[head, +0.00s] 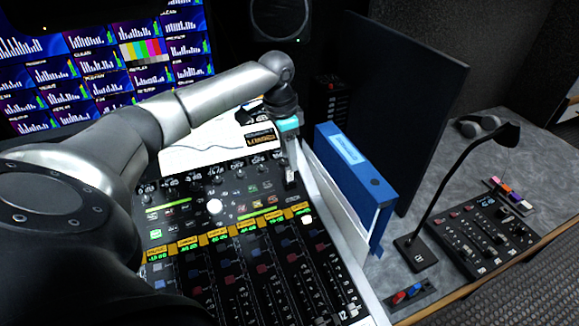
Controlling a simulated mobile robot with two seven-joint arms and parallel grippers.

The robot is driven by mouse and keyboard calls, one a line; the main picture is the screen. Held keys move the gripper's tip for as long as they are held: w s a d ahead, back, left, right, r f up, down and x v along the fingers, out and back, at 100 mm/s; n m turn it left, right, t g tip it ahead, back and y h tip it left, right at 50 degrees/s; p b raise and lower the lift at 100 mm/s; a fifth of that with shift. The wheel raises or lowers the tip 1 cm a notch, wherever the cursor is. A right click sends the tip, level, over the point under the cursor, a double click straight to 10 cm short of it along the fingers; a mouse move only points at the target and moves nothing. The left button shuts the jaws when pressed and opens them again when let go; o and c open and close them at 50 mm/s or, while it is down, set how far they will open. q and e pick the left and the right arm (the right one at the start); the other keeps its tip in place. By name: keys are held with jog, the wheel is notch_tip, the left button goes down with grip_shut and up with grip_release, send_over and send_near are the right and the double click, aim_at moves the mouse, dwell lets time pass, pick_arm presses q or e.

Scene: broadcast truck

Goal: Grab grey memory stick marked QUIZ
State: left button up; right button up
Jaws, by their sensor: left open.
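I cannot make out a grey memory stick marked QUIZ in the head view. A small dark holder with a row of coloured pieces (510,196), pink, orange and purple among them, lies on the right-hand desk. They may be memory sticks, but no lettering on them is readable. My left gripper (291,181) is open and points down over the upper right edge of the mixing console, just left of the blue binder. It is well away from the coloured pieces. I see nothing held in it. My right gripper is not in view.
The mixing console (235,262) fills the lower middle. A blue binder (350,178) stands upright between it and the grey desk (440,172). A gooseneck microphone (436,205), a small control panel (482,238) and headphones (476,125) are on that desk. A tall dark panel (405,95) stands behind.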

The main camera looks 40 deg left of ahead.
aim_at(289, 176)
pick_arm(q)
notch_tip(289, 176, down, 5)
jog(key=shift+w+f+b, duration=0.15)
jog(key=shift+b, duration=0.45)
grip_shut()
